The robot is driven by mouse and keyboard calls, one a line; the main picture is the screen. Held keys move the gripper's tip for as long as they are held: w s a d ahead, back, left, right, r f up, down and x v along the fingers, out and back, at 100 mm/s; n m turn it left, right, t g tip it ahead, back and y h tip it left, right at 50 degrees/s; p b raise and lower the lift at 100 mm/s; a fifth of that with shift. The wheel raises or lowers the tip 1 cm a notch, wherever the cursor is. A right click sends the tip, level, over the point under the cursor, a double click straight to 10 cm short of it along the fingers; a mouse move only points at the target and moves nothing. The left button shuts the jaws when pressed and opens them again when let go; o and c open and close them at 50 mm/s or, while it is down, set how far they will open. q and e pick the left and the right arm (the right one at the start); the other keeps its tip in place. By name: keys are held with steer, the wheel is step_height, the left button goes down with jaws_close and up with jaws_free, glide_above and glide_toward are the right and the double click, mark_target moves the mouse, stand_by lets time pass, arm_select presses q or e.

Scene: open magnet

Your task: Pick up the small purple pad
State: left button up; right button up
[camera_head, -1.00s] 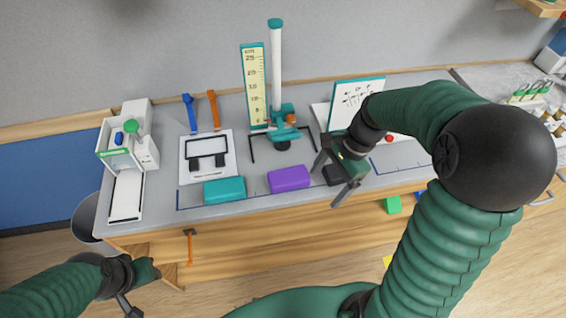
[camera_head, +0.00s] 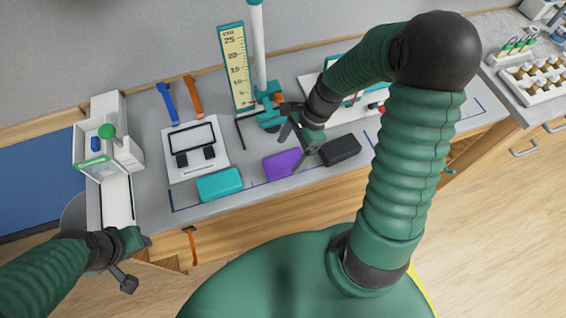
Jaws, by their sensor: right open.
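The small purple pad (camera_head: 281,164) lies on the grey worktop near its front edge, between a teal pad (camera_head: 219,184) on its left and a black pad (camera_head: 340,150) on its right. My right gripper (camera_head: 297,138) is open and empty, at the upper right of the purple pad. One finger overlaps the pad's right end in the picture; I cannot tell whether it touches. My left gripper (camera_head: 132,262) is at the lower left, in front of the worktop and away from the pads; its fingers are too unclear to judge.
A height scale (camera_head: 237,68) and a white column on a teal base stand behind the pads. A white tray with black parts (camera_head: 185,170) lies left of them. A white device (camera_head: 108,140) stands at the far left. A test tube rack (camera_head: 540,80) is at the right.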

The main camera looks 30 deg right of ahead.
mark_target(285, 161)
steer(key=x, duration=0.5)
steer(key=shift+d, duration=0.3)
steer(key=shift+a+f, duration=0.2)
steer(key=shift+f, duration=0.1)
steer(key=shift+w+a+f, duration=0.1)
steer(key=shift+w+a, duration=0.05)
steer(key=c, duration=1.4)
steer(key=shift+c, duration=0.2)
